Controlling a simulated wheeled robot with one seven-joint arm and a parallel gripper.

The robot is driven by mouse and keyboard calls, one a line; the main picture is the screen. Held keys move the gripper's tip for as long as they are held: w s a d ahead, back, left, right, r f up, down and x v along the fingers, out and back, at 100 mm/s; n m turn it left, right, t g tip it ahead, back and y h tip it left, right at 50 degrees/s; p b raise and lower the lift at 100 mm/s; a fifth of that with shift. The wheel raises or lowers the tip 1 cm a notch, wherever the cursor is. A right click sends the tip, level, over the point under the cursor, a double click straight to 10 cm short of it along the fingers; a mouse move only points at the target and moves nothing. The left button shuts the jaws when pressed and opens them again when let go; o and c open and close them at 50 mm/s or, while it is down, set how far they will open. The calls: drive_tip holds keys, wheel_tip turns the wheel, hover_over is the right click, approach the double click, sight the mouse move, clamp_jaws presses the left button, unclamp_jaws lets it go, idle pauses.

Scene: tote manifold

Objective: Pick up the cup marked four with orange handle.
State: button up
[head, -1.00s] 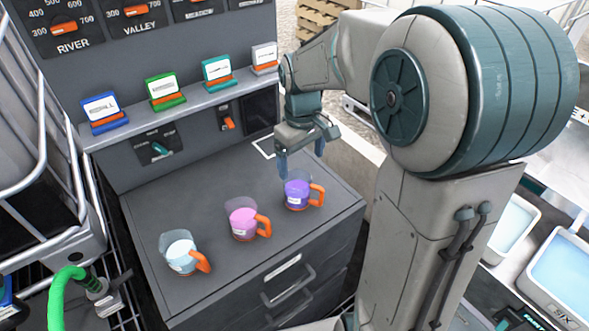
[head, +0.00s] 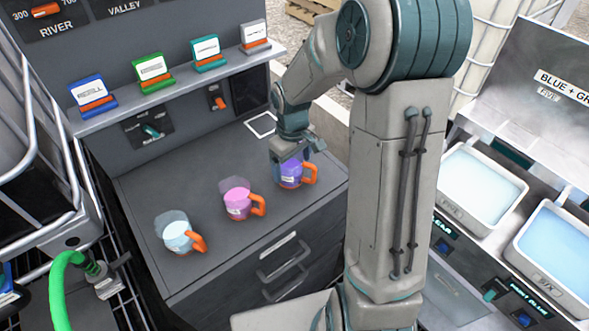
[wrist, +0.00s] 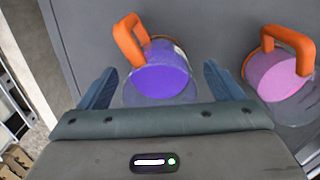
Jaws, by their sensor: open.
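Three clear cups with orange handles stand in a row on the grey cabinet top (head: 140,190): one with purple liquid (head: 291,174), one with pink (head: 237,202), one with pale blue (head: 177,237). Their labels are too small to read, so I cannot tell which is marked four. My gripper (head: 294,156) is open, pointing down at the purple cup. In the wrist view the purple cup (wrist: 160,78) lies between my two blue fingers (wrist: 158,75), its handle pointing away from the palm. The pink cup (wrist: 277,75) is to the right, outside the fingers.
A shelf (head: 190,85) with several coloured cards runs along the panel behind the cups. A white-outlined square (head: 262,125) is bare on the cabinet top. Pale blue basins (head: 485,185) stand at the right, a green hose (head: 62,285) at the left.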

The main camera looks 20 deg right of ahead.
drive_tip(key=shift+w+f, duration=0.1)
drive_tip(key=shift+f, duration=1.4)
drive_tip(key=shift+c, duration=0.4)
drive_tip(key=c, duration=1.1)
drive_tip(key=shift+r, duration=0.1)
